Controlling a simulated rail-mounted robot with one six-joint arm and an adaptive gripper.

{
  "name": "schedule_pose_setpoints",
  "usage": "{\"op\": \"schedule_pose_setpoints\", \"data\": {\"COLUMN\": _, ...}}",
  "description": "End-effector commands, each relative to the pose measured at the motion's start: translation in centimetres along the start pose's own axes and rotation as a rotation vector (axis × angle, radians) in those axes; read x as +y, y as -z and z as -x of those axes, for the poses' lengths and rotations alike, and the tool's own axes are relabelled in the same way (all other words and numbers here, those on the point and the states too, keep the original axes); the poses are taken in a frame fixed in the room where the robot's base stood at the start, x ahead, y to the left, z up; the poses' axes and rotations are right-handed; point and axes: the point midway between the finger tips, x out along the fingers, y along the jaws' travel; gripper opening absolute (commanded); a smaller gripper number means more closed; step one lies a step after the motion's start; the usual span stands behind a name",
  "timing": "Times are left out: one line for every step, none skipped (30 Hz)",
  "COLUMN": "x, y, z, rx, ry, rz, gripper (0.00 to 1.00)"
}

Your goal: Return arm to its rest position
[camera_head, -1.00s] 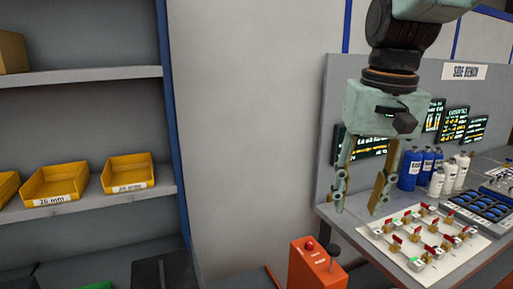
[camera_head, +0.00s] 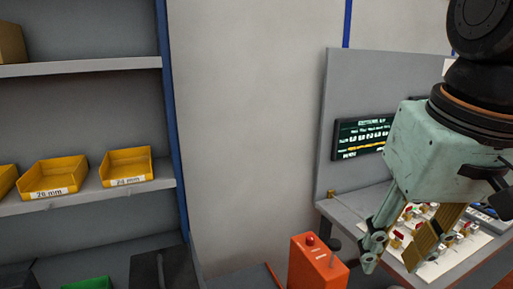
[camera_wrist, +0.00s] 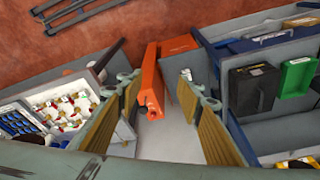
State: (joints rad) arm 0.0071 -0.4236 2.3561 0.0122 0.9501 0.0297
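My gripper (camera_head: 402,246) is at the right of the head view, pointing down in front of the side bench (camera_head: 350,214). Its two fingers stand apart with nothing between them in the head view. In the wrist view my gripper (camera_wrist: 158,105) also shows spread fingers with brass-coloured pads. An orange box with a red button (camera_head: 316,262) stands below and to the left of the fingers, apart from them. It also shows between and beyond the fingers in the wrist view (camera_wrist: 152,85).
A shelf (camera_head: 90,198) with yellow bins (camera_head: 55,178) stands at the left. On the bench, a white sheet (camera_wrist: 62,98) carries several small red-handled fittings. A dark screen (camera_head: 362,136) is on the bench's back panel. Bare wall (camera_head: 255,130) lies between shelf and bench.

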Motion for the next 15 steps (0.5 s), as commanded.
{"op": "schedule_pose_setpoints", "data": {"x": 0.0, "y": -0.9, "z": -0.1, "rx": 0.01, "ry": -0.001, "rz": 0.005, "gripper": 0.34}}
{"op": "schedule_pose_setpoints", "data": {"x": 0.1, "y": -1.3, "z": -0.2, "rx": 0.014, "ry": -0.001, "rz": 0.007, "gripper": 0.34}}
{"op": "schedule_pose_setpoints", "data": {"x": 0.1, "y": -1.9, "z": -0.3, "rx": 0.021, "ry": -0.002, "rz": 0.011, "gripper": 0.34}}
{"op": "schedule_pose_setpoints", "data": {"x": 0.1, "y": -2.4, "z": -0.4, "rx": 0.026, "ry": -0.002, "rz": 0.013, "gripper": 0.34}}
{"op": "schedule_pose_setpoints", "data": {"x": 0.2, "y": -2.8, "z": -0.5, "rx": 0.03, "ry": -0.002, "rz": 0.016, "gripper": 0.34}}
{"op": "schedule_pose_setpoints", "data": {"x": 0.2, "y": -3.5, "z": -0.6, "rx": 0.036, "ry": -0.003, "rz": 0.019, "gripper": 0.34}}
{"op": "schedule_pose_setpoints", "data": {"x": 0.2, "y": -3.9, "z": -0.7, "rx": 0.04, "ry": -0.003, "rz": 0.021, "gripper": 0.34}}
{"op": "schedule_pose_setpoints", "data": {"x": 0.3, "y": -4.3, "z": -0.8, "rx": 0.045, "ry": -0.004, "rz": 0.024, "gripper": 0.34}}
{"op": "schedule_pose_setpoints", "data": {"x": 0.3, "y": -4.9, "z": -1.0, "rx": 0.051, "ry": -0.004, "rz": 0.027, "gripper": 0.34}}
{"op": "schedule_pose_setpoints", "data": {"x": 0.3, "y": -5.3, "z": -1.1, "rx": 0.054, "ry": -0.005, "rz": 0.029, "gripper": 0.34}}
{"op": "schedule_pose_setpoints", "data": {"x": 0.3, "y": -5.7, "z": -1.2, "rx": 0.059, "ry": -0.005, "rz": 0.031, "gripper": 0.34}}
{"op": "schedule_pose_setpoints", "data": {"x": 0.4, "y": -6.2, "z": -1.3, "rx": 0.065, "ry": -0.006, "rz": 0.033, "gripper": 0.34}}
{"op": "schedule_pose_setpoints", "data": {"x": 0.4, "y": -6.5, "z": -1.4, "rx": 0.067, "ry": -0.006, "rz": 0.035, "gripper": 0.34}}
{"op": "schedule_pose_setpoints", "data": {"x": 0.4, "y": -6.8, "z": -1.5, "rx": 0.07, "ry": -0.006, "rz": 0.037, "gripper": 0.34}}
{"op": "schedule_pose_setpoints", "data": {"x": 0.4, "y": -7.1, "z": -1.6, "rx": 0.074, "ry": -0.006, "rz": 0.039, "gripper": 0.34}}
